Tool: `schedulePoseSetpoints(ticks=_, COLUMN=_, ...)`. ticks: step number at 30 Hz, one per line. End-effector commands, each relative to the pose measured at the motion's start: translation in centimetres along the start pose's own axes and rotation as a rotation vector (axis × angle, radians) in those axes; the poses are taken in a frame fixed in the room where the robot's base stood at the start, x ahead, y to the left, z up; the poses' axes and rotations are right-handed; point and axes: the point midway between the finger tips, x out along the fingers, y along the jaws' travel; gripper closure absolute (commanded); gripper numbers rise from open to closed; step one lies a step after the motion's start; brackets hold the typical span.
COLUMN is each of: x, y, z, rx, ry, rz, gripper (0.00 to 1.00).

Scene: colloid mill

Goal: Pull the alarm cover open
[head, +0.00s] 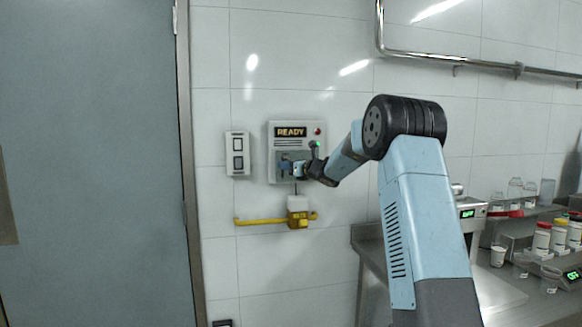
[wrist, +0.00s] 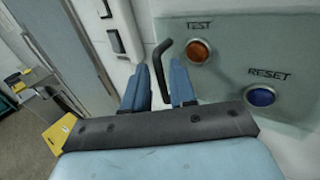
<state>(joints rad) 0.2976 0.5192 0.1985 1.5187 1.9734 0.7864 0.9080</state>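The grey alarm box (head: 275,135) hangs on the tiled wall in the head view, with a lit READY display. In the wrist view a pale green, see-through-looking panel (wrist: 225,83) shows an orange TEST button (wrist: 198,51) and a blue RESET button (wrist: 261,97). A dark bent handle (wrist: 158,62) stands at the panel's left edge. My gripper (wrist: 161,82) has its two blue fingers apart, with the handle's lower part between them. Narrow gaps seem to show on both sides; contact is not clear.
A white switch plate (head: 237,153) is left of the box. A yellow bar with a block (head: 299,213) sits below it. A grey door (head: 90,150) is at the left. A bench with bottles (head: 541,237) and a scale stands at the right.

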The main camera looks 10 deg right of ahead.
Motion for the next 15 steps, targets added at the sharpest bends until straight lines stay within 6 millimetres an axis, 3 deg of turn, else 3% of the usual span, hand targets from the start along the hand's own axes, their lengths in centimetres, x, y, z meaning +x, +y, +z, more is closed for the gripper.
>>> schedulePoseSetpoints(ticks=8, x=-0.04, y=-0.03, z=0.00, rx=0.000, ry=0.000, rz=0.000, gripper=1.00)
schedulePoseSetpoints(ticks=15, x=-0.06, y=-0.07, z=0.00, rx=0.000, ry=0.000, rz=-0.001, gripper=1.00)
